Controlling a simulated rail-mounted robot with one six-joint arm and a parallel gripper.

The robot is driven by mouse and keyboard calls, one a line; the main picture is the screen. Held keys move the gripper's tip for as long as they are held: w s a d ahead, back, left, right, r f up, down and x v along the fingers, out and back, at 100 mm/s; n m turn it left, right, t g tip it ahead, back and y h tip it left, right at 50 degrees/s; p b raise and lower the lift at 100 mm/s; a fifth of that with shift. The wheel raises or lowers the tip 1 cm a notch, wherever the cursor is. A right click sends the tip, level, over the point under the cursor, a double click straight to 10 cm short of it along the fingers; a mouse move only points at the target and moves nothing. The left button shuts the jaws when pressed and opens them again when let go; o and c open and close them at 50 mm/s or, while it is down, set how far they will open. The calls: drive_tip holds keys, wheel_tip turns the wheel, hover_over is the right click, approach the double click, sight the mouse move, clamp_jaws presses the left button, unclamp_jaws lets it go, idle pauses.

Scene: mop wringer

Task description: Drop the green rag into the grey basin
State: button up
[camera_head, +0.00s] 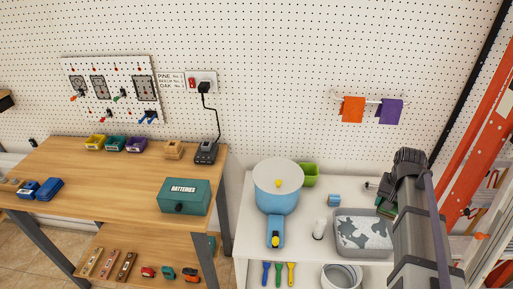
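The grey basin (341,247) stands on the white bench at the right, with mottled grey and white contents. My grey arm rises in front of its right side and hides part of the bench there. A small dark green patch (387,190) shows beside my arm, behind the basin; I cannot tell whether it is the green rag. No rag is clearly green in this view. An orange rag (352,109) and a purple rag (389,111) hang on the wall rail. My gripper's fingers cannot be made out beside the arm.
An orange ladder frame (467,130) is at the right.

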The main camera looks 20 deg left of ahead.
drive_tip(key=shift+w+r+n, duration=0.15)
drive_tip(key=shift+w+n, duration=0.05)
drive_tip(key=shift+n, duration=0.4)
drive_tip(key=n, duration=0.2)
drive_tip(key=w+a+n, duration=0.1)
drive_tip(key=n, duration=0.1)
drive_tip(key=shift+r+p, duration=0.25)
drive_tip(key=shift+p, duration=0.1)
wheel_tip(320, 180, down, 6)
drive_tip(key=b, duration=0.6)
drive_tip(key=o, duration=1.1)
wheel_tip(320, 180, up, 11)
drive_tip(key=p, duration=1.1)
